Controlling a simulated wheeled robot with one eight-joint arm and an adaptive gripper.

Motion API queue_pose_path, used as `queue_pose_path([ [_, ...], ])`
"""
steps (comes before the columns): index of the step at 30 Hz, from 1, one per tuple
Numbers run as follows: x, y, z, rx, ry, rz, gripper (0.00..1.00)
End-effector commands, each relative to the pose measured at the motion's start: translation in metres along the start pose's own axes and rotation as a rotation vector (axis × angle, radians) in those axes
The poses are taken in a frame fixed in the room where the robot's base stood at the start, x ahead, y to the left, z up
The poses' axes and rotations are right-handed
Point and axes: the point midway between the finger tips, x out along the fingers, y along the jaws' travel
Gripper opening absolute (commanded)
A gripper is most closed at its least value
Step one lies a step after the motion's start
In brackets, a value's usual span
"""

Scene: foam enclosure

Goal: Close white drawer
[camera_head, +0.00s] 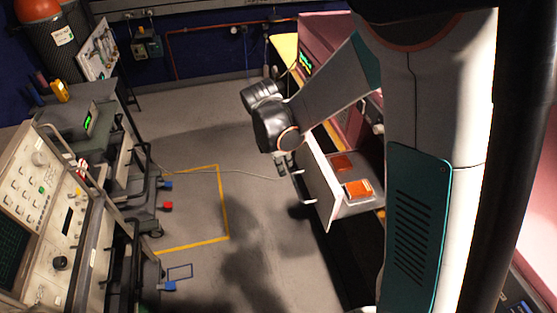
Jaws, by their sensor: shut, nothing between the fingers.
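The white drawer (327,195) stands pulled out from the cabinet at right of centre in the head view. Its front panel faces left, with handles on its outer face. Inside lie an orange-red box (357,188) and a darker red item (342,162). My gripper (282,171) is shut and empty. It hangs below my dark wrist, close to the drawer front near its far end. I cannot tell whether it touches the drawer. My arm hides part of the cabinet behind the drawer.
A pink cabinet (317,31) stands behind my arm. Instrument carts with a beige panel (42,187) line the left side. The grey floor (190,130) between is mostly clear, with a yellow taped outline (224,205) and a thin cable (215,172).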

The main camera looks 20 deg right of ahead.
Motion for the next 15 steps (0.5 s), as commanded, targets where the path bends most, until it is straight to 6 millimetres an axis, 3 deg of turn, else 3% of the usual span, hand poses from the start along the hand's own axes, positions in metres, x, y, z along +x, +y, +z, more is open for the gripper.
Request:
queue_pose_path([
  [6,0.005,0.0,0.024,0.003,0.0,0.0,0.0],
  [15,0.005,0.0,0.029,0.0,0.0,0.0,0.0],
])
